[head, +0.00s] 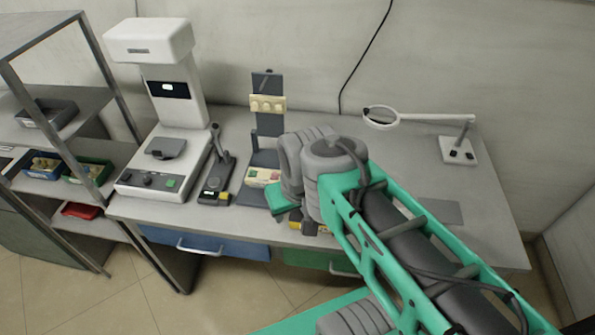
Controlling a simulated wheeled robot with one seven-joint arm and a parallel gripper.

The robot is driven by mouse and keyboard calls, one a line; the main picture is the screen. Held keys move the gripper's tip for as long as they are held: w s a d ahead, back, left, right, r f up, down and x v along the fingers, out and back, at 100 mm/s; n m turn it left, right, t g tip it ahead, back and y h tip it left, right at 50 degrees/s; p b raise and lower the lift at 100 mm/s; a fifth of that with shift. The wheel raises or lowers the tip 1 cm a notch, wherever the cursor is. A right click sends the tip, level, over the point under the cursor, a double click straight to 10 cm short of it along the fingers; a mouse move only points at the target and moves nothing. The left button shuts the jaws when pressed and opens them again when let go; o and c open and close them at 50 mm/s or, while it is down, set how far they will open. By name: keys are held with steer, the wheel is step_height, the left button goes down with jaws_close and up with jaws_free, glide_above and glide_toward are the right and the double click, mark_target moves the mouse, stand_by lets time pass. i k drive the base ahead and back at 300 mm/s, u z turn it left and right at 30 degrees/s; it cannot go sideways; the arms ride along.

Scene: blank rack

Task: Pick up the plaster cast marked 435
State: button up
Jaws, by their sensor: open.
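No number 435 can be read in the head view. A cream block with several rounded bumps (267,104) sits on a dark upright stand (268,84) at the back of the bench. A second cream piece with small red and green marks (263,175) is low on the same stand. Which of these, if either, is the plaster cast marked 435, I cannot tell. My gripper (304,224) is near the bench's front edge, right of and in front of the stand. My wrist hides most of it; it is open, and no held object shows.
A white machine (165,90) and a small dark device (216,172) stand left of the stand. A ring magnifier lamp (459,150) is at the back right. A shelf rack (62,110) with bins (88,171) stands at the left. The bench's right side (490,205) has free room.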

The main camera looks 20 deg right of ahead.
mark_target(263, 177)
steer(key=u, duration=2.45)
steer(key=k, duration=0.65)
steer(key=z, duration=1.1)
steer(key=i, duration=0.5)
steer(key=z, duration=0.05)
